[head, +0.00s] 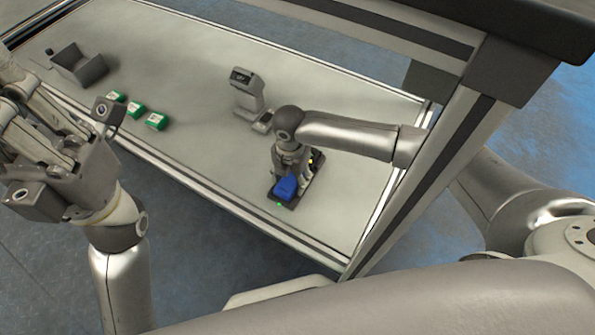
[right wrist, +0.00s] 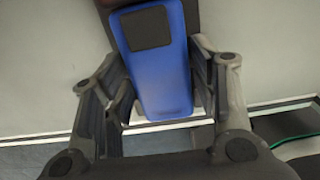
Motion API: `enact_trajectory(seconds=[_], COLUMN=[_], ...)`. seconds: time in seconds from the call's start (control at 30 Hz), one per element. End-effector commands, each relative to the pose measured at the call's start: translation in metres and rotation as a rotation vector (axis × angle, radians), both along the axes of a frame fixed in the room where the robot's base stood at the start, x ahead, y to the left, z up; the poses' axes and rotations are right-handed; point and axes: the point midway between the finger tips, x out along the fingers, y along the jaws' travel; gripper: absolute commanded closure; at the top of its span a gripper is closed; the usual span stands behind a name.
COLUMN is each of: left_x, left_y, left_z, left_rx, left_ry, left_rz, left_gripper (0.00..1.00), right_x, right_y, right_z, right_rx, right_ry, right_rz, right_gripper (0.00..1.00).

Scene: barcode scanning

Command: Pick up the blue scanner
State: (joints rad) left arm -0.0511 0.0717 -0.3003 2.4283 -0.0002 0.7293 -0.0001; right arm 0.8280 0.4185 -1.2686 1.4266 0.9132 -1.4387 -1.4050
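The blue scanner (head: 287,188) is under my right gripper (head: 292,170), near the table's front right part in the head view. In the right wrist view the scanner (right wrist: 160,62), blue with a dark panel, lies between the two fingers of the right gripper (right wrist: 160,85). The fingers lie close against both its sides, and it looks held, slightly tilted. A dark base with a green light (head: 279,205) shows around it in the head view. My left gripper (head: 40,135) is at the left edge, away from the scanner; its fingertips are not clear.
Several green-and-white boxes (head: 135,109) lie on the table (head: 185,60) at the left. A grey open bin (head: 78,66) stands at the far left. A grey stand device (head: 249,92) is behind my right gripper. A frame post (head: 440,180) rises on the right.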

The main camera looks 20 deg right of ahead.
Motion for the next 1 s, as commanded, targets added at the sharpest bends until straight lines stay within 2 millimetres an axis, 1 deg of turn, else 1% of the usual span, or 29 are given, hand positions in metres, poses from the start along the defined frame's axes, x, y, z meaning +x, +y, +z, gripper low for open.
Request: enact_trajectory(seconds=[0.03, 0.2, 0.27, 0.47, 0.57, 0.63, 0.7, 1.0], left_x=[0.0, 0.0, 0.0, 0.0, -0.001, -0.001, 0.001, -0.004], left_y=[0.0, 0.0, 0.0, 0.0, 0.0, 0.001, 0.002, 0.004], left_z=[0.0, 0.0, 0.0, 0.0, 0.004, 0.006, -0.003, -0.014], left_rx=[0.0, 0.0, 0.0, 0.0, -0.001, -0.004, -0.003, -0.011], left_ry=[0.0, 0.0, 0.0, 0.0, -0.003, 0.001, 0.044, 0.131], left_rz=[0.0, 0.0, 0.0, -0.001, -0.001, -0.001, -0.001, -0.007], left_gripper=[1.0, 1.0, 1.0, 1.0, 1.0, 1.0, 1.0, 1.0], right_x=[0.0, 0.0, 0.0, 0.0, 0.0, 0.0, 0.001, 0.001], right_y=[0.0, 0.0, 0.0, 0.0, 0.0, 0.0, 0.0, 0.0], right_z=[0.0, 0.0, 0.001, 0.001, 0.007, 0.015, 0.025, 0.076], right_rx=[0.0, 0.0, 0.001, 0.001, 0.001, 0.001, 0.001, 0.001], right_ry=[0.0, 0.0, -0.001, -0.001, -0.001, -0.001, -0.001, -0.002], right_rz=[0.0, 0.0, 0.0, 0.0, 0.0, 0.0, 0.0, 0.0], right_gripper=[0.57, 0.79, 0.85, 0.85, 0.85, 0.85, 0.85, 0.85])
